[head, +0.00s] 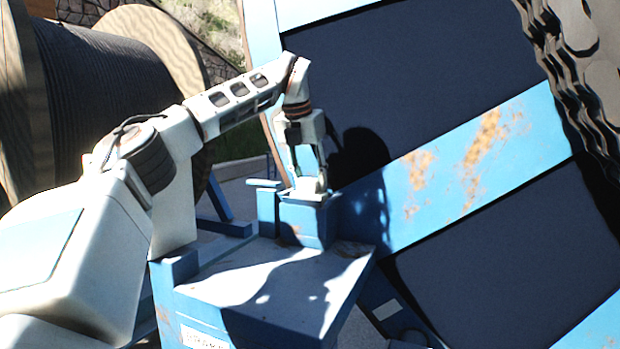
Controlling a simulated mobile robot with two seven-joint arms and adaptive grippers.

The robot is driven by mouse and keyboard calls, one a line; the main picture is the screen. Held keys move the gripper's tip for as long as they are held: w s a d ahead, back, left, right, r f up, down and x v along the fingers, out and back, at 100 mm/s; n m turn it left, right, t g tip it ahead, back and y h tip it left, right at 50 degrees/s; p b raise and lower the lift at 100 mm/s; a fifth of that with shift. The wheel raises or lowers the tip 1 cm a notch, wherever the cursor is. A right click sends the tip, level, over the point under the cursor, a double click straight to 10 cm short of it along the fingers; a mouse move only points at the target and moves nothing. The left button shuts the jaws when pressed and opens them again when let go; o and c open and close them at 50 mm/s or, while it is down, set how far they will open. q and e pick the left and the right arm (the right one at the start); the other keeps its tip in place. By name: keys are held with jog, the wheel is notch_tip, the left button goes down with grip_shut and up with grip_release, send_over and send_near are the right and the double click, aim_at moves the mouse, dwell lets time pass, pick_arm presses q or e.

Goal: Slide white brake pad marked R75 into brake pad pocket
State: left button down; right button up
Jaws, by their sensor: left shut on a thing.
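My left gripper (309,180) points down over a small blue box-shaped pocket (306,224) on the blue stand. It is shut on a small white piece, the brake pad (310,190), right at the pocket's open top. The pad's lower part is hidden by the pocket's front wall, so I cannot tell how deep it sits. No R75 mark can be read at this size. My right gripper is not in view.
The blue stand (270,283) has a grey top with bare room in front of the pocket. A wooden cable reel (100,90) stands at the back left.

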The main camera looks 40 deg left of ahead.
pick_arm(q)
jog(key=shift+f, duration=0.1)
jog(key=c, duration=1.3)
grip_release()
jog(key=v, duration=1.2)
